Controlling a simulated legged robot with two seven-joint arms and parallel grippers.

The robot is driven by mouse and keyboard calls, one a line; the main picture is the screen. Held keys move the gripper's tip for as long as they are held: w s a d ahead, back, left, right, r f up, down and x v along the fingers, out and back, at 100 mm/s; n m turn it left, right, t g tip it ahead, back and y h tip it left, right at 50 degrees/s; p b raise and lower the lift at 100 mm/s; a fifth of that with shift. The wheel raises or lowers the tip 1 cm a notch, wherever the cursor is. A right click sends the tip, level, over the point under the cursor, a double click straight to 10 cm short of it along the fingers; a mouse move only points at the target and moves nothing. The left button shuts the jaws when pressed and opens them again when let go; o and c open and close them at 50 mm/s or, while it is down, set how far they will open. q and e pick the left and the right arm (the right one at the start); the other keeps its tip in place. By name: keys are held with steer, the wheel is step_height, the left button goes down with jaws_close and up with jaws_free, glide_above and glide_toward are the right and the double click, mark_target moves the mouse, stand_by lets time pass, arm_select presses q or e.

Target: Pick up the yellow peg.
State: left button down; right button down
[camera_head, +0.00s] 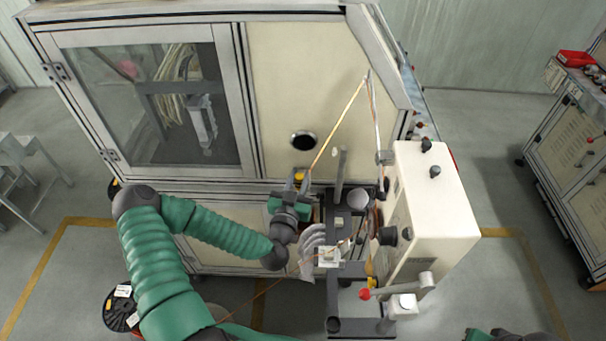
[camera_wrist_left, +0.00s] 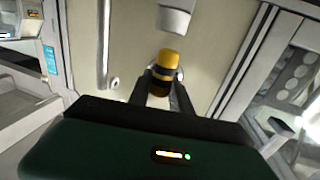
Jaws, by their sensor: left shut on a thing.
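The yellow peg (camera_head: 299,177) has a yellow top and a dark band below it in the left wrist view (camera_wrist_left: 168,59). My left gripper (camera_head: 296,184) is shut on the peg, in front of the cream cabinet panel. In the left wrist view the two dark fingers (camera_wrist_left: 158,84) press on the peg from both sides, and its yellow end sticks out beyond them. The lower part of the peg is hidden by the fingers. Only a green and dark bit of my right arm shows at the bottom right of the head view; its fingers are out of frame.
The winding machine with a cream box (camera_head: 440,205) stands right of the gripper, with posts, a grey frame and a red-knobbed lever (camera_head: 365,294). A thin copper-coloured wire (camera_head: 337,125) slants close past the gripper. The glazed cabinet (camera_head: 150,100) stands behind.

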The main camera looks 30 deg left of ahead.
arm_select(q)
steer(key=v, duration=0.4)
steer(key=b+v, duration=0.1)
steer(key=v, duration=0.2)
steer(key=shift+r, duration=0.35)
steer(key=p, duration=0.6)
glide_toward(298, 180)
steer(key=shift+s+r, duration=0.1)
steer(key=shift+r, duration=0.15)
steer(key=c, duration=1.9)
jaws_free()
jaws_close()
steer(key=shift+d+f, duration=0.1)
